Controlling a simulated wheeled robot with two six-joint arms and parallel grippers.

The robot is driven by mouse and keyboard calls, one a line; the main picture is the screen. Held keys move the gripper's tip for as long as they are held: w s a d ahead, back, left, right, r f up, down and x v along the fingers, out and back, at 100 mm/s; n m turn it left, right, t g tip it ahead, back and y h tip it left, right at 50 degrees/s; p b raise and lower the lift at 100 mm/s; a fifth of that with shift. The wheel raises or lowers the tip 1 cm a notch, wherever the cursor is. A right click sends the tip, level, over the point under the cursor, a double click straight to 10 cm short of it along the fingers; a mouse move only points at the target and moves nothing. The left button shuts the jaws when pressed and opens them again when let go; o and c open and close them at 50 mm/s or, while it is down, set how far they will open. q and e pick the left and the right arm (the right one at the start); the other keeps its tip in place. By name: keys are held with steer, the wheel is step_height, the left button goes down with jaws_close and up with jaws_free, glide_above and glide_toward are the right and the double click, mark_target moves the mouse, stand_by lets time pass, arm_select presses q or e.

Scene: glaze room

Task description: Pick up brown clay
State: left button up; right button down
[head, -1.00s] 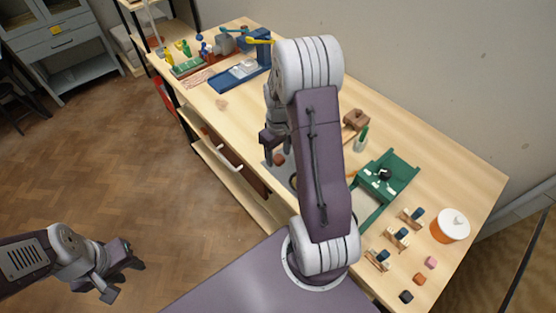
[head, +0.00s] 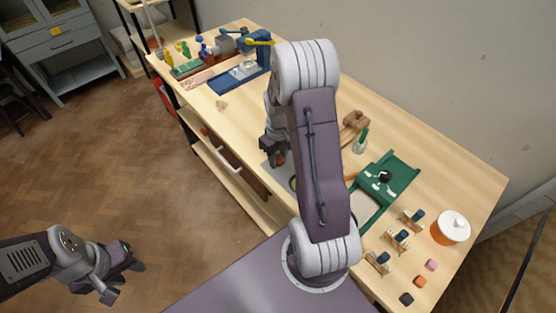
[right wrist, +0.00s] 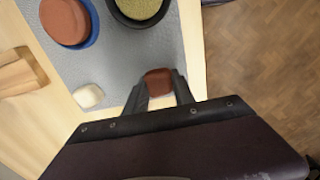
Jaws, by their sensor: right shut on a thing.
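The brown clay (right wrist: 158,80) is a small reddish-brown block in the right wrist view, over the edge of a grey mat (right wrist: 120,55). My right gripper (right wrist: 160,86) has a finger on each side of it and is shut on it. In the head view my right gripper (head: 273,158) is low over the front edge of the table, partly hidden by my arm; the clay cannot be made out clearly there. My left gripper (head: 124,283) is open and empty over the floor, away from the table.
Beside the clay are a cream lump (right wrist: 88,96), a blue dish with a red-brown piece (right wrist: 66,20) and a dark bowl (right wrist: 141,12). A wooden block (right wrist: 18,72) lies left.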

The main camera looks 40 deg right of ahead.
step_height(320, 180, up, 3)
steer(key=shift+f, duration=0.1)
steer(key=s+d+r, duration=0.4)
steer(key=s+r, duration=0.3)
steer(key=s, duration=0.4)
steer(key=shift+r+b, duration=0.2)
steer(key=shift+b, duration=0.1)
